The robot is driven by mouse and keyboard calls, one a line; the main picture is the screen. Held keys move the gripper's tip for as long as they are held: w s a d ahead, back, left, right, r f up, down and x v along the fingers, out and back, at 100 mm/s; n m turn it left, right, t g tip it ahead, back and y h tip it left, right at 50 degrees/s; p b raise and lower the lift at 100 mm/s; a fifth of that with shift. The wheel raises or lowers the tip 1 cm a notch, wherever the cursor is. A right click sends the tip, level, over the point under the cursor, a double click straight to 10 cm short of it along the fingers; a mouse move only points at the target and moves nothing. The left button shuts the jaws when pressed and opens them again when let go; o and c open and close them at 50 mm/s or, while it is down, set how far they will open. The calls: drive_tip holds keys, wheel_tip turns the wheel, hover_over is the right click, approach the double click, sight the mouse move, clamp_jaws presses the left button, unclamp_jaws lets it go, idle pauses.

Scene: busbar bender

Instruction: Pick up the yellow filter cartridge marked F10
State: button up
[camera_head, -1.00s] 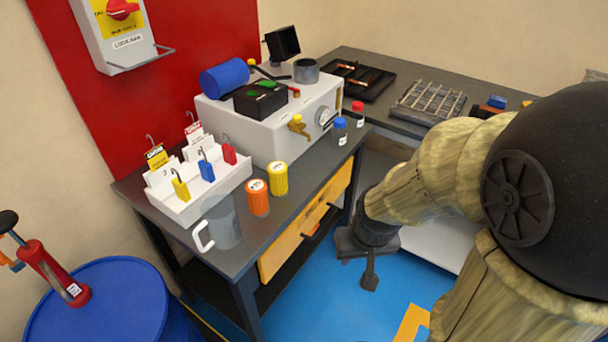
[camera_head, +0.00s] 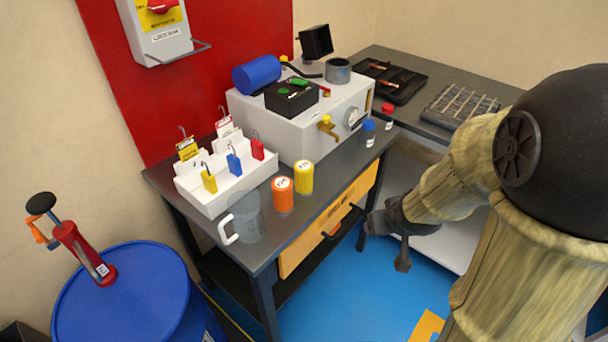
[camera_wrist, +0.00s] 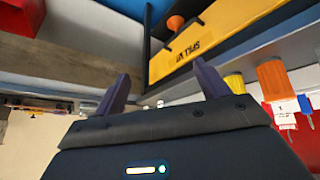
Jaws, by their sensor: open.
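The yellow filter cartridge (camera_head: 303,178) stands upright on the dark bench top, with a white label on its lid; its marking is too small to read surely. It also shows in the wrist view (camera_wrist: 234,86), at the right. An orange cartridge (camera_head: 283,196) stands close beside it, at front left. My gripper (camera_head: 390,240) is in front of the bench, right of the drawer and lower than the bench top, well apart from the cartridge. In the wrist view, its two dark fingers (camera_wrist: 163,86) are apart with nothing between them.
A clear mug (camera_head: 246,218) stands at the bench's front left, beside a white padlock tray (camera_head: 227,198). A grey machine (camera_head: 300,130) is behind the cartridges. Two small bottles (camera_head: 369,133) stand to the right. The yellow drawer front (camera_head: 330,225) has a protruding handle.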

drive_tip(key=w+a+r+n+t+y+p, duration=0.2)
drive_tip(key=w+a+r+n+t+y, duration=0.1)
drive_tip(key=w, duration=0.3)
drive_tip(key=n+y+p, duration=0.1)
drive_tip(key=n+y, duration=0.2)
drive_tip(key=y, duration=0.3)
approach(309, 170)
drive_tip(key=f+v, duration=0.1)
drive_tip(key=v, duration=0.4)
drive_tip(key=shift+s+a+r+t, duration=0.1)
drive_tip(key=shift+s+r+t, duration=0.1)
drive_tip(key=shift+t, duration=0.2)
drive_tip(key=shift+w, duration=0.1)
drive_tip(key=x, duration=1.2)
drive_tip(key=shift+p, duration=0.3)
drive_tip(key=shift+a+f, duration=0.1)
drive_tip(key=x, duration=0.5)
